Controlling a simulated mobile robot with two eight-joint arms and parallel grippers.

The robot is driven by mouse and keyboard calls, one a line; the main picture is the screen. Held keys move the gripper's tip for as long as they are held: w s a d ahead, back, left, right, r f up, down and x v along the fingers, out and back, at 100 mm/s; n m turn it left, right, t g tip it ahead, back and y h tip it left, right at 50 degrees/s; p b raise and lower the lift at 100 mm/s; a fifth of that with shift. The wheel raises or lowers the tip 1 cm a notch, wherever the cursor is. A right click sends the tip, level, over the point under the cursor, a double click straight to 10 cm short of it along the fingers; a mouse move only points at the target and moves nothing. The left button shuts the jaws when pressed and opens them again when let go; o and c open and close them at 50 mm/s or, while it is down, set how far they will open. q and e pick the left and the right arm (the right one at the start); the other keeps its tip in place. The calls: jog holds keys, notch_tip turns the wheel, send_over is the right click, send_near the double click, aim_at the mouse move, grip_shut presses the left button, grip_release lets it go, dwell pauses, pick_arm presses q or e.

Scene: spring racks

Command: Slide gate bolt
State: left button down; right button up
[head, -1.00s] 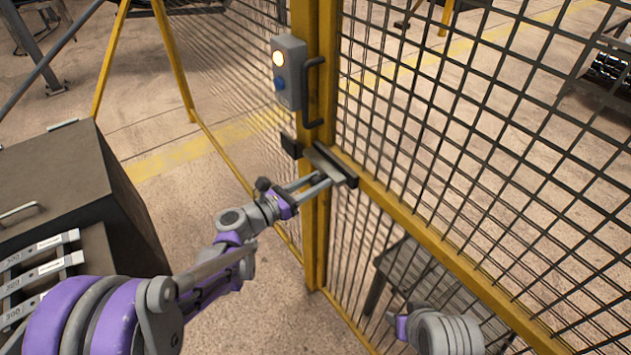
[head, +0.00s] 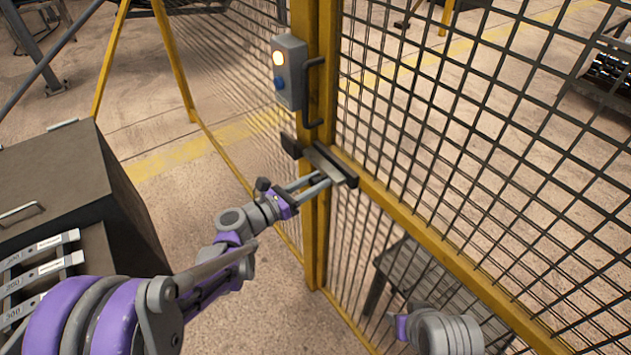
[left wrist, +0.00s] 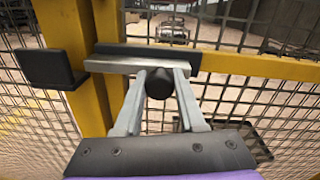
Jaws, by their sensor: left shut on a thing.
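The gate bolt (head: 322,157) is a flat silver bar on a dark mount where the yellow gate frame meets the yellow post. In the left wrist view the silver bar (left wrist: 120,66) lies across the post, its left end close to a black catch (left wrist: 50,68); I cannot tell whether it enters it. The black catch also shows in the head view (head: 291,146). My left gripper (head: 320,180) is at the bolt. Its fingers close on a dark round knob (left wrist: 158,84) in front of the bar. My right gripper is not in view.
A grey switch box (head: 289,72) with a lit lamp and blue button is on the post above the bolt, beside a black handle (head: 314,92). The mesh gate (head: 470,130) fills the right. A dark cabinet (head: 60,175) stands at left. Open floor lies between cabinet and post.

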aim_at(316, 166)
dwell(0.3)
pick_arm(q)
jog(key=w+a, duration=0.2)
jog(key=w, duration=0.1)
jog(key=shift+w+a, duration=0.25)
jog(key=shift+a, duration=0.05)
jog(key=c, duration=0.8)
grip_release()
jog(key=b+v, duration=0.1)
jog(key=v, duration=0.9)
jog(key=shift+s+a+b, duration=0.25)
jog(key=shift+s+b, duration=0.05)
jog(key=shift+b, duration=0.1)
jog(key=shift+d, duration=0.1)
